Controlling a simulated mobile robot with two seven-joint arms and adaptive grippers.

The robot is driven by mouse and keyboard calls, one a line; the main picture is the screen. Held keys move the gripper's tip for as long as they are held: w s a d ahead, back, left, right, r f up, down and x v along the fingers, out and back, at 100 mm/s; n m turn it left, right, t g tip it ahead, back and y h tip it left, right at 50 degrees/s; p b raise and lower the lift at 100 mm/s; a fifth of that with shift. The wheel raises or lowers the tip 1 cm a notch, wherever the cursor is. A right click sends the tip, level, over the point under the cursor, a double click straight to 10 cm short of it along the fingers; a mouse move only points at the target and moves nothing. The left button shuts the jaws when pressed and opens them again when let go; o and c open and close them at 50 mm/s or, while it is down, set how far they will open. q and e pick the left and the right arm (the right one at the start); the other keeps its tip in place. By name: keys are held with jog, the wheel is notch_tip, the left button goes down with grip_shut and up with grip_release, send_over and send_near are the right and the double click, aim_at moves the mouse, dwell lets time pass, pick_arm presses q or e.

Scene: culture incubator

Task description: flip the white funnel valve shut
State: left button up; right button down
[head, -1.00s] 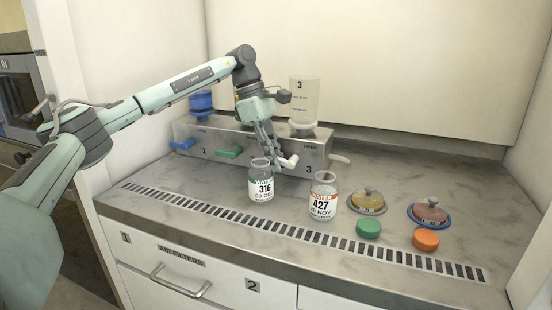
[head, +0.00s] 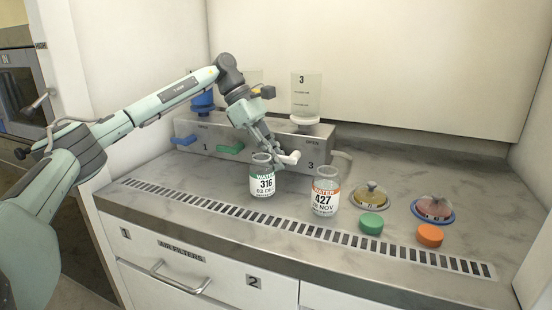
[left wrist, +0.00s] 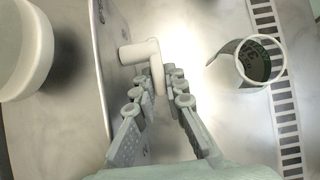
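The white funnel (head: 304,121) sits under the clear tank numbered 3 on the grey metal stand (head: 235,143). Its white valve handle (head: 290,157) sticks out from the stand's front, beside the number 3. In the left wrist view the handle (left wrist: 139,53) is L-shaped, and its bent end lies between my fingertips. My left gripper (head: 274,160) is at the handle; it also shows in the left wrist view (left wrist: 160,78). The fingers stand close around the handle's end, but I cannot tell whether both press on it. My right gripper is not in view.
A green-labelled bottle (head: 262,183) stands just below my left gripper, with an orange-labelled bottle (head: 325,196) to its right. Blue (head: 184,141) and green (head: 230,148) valve handles are to the left. Lidded dishes and two caps (head: 371,223) lie at the right.

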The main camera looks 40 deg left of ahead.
pick_arm(q)
jog(key=shift+o, duration=0.6)
jog(key=v, duration=1.2)
